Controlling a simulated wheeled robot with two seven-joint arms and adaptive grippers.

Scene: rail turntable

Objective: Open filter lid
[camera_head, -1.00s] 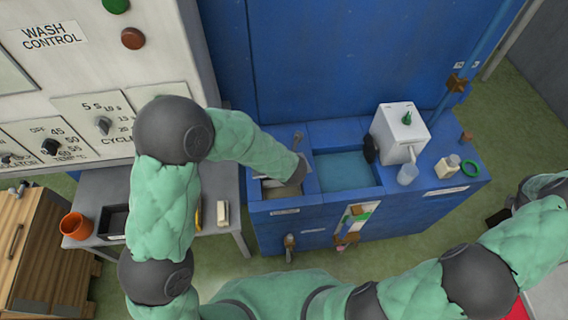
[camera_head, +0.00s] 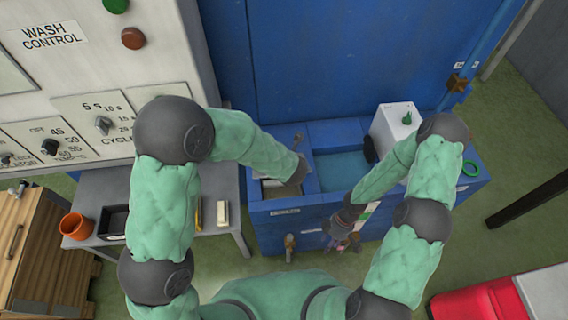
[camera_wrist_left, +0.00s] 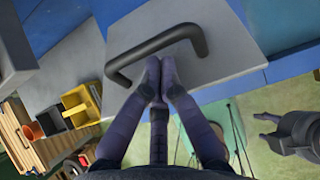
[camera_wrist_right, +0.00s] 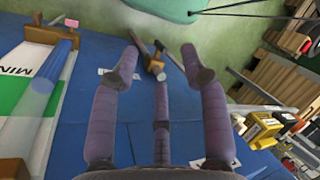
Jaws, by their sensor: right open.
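The grey lid (camera_wrist_left: 190,40) fills the upper middle of the left wrist view, with a dark bar handle (camera_wrist_left: 155,50) across it. My left gripper (camera_wrist_left: 160,68) is at the handle; its fingertips are together just below the bar, and I cannot tell whether they touch it. In the head view the left arm ends at the left compartment (camera_head: 280,190) of the blue tank, its fingers hidden. My right gripper (camera_wrist_right: 160,65) is open and empty, fingers spread. In the head view the right gripper (camera_head: 344,240) is low at the tank's front. A brown tap (camera_wrist_right: 152,64) shows beyond its fingers.
The blue tank (camera_head: 275,233) has a water basin (camera_head: 340,170) beside the left compartment and a white box (camera_head: 392,125) at right. A green-and-white MIN gauge (camera_wrist_right: 30,75) is beside the right gripper. A grey table (camera_head: 215,185) stands left.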

